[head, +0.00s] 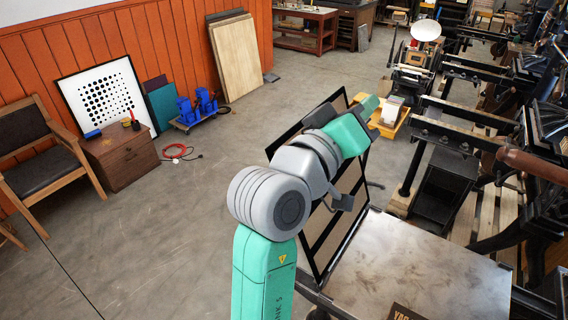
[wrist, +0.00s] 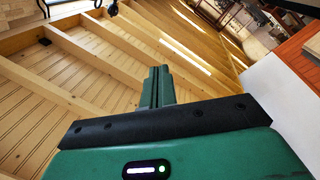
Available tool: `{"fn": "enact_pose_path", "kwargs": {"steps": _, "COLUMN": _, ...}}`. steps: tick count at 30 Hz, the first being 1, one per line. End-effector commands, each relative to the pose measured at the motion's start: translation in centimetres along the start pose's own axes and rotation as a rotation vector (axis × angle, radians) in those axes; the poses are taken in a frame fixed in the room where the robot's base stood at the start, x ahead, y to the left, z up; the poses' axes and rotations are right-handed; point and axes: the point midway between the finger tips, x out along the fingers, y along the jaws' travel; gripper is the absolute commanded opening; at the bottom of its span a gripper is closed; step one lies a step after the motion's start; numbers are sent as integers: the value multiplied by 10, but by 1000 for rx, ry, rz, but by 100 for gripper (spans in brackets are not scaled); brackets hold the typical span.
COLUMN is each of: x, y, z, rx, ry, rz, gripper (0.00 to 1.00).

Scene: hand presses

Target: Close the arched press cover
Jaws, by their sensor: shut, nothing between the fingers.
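A hinged black-framed cover with tan panels (head: 335,228) stands raised and steeply tilted at the left edge of a flat metal press bed (head: 420,270) in the head view. My arm crosses in front of it and hides much of its upper part; I cannot tell its arched shape. My gripper (head: 375,103) is at the upper right of the arm, near the cover's upper edge; whether it touches is unclear. In the wrist view my gripper's green fingers (wrist: 157,72) are together and empty, with no cover visible there.
Dark press frames and beams (head: 465,140) crowd the right side. A yellow stand (head: 391,122) is beyond the gripper. A chair (head: 45,150) and a wooden cabinet (head: 120,155) stand at left. Open floor lies left of the press. The wrist view shows wooden roof beams (wrist: 60,65).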

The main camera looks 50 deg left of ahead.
Motion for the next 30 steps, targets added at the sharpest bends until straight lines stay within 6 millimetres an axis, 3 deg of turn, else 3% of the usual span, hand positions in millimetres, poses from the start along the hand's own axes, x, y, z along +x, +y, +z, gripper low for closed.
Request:
{"fn": "enact_pose_path", "kwargs": {"steps": 1, "x": -5, "y": -84, "z": -11, "rx": -165, "ry": -7, "rz": -56, "gripper": 0}}
{"fn": "enact_pose_path", "kwargs": {"steps": 3, "x": -18, "y": -168, "z": -39, "rx": -417, "ry": -9, "rz": -96, "gripper": 0}}
{"fn": "enact_pose_path", "kwargs": {"steps": 6, "x": -53, "y": -261, "z": -65, "rx": -729, "ry": -14, "rz": -108, "gripper": 0}}
{"fn": "enact_pose_path", "kwargs": {"steps": 7, "x": -64, "y": -280, "z": -73, "rx": -807, "ry": -11, "rz": -101, "gripper": 0}}
{"fn": "enact_pose_path", "kwargs": {"steps": 9, "x": -74, "y": -320, "z": -47, "rx": -1008, "ry": -69, "rz": -94, "gripper": 0}}
{"fn": "enact_pose_path", "kwargs": {"steps": 12, "x": -85, "y": -343, "z": -39, "rx": -1163, "ry": -104, "rz": -75, "gripper": 0}}
{"fn": "enact_pose_path", "kwargs": {"steps": 19, "x": -83, "y": -344, "z": -39, "rx": -1208, "ry": -117, "rz": -68, "gripper": 0}}
{"fn": "enact_pose_path", "kwargs": {"steps": 30, "x": -16, "y": -344, "z": -29, "rx": -1205, "ry": -118, "rz": -70, "gripper": 0}}
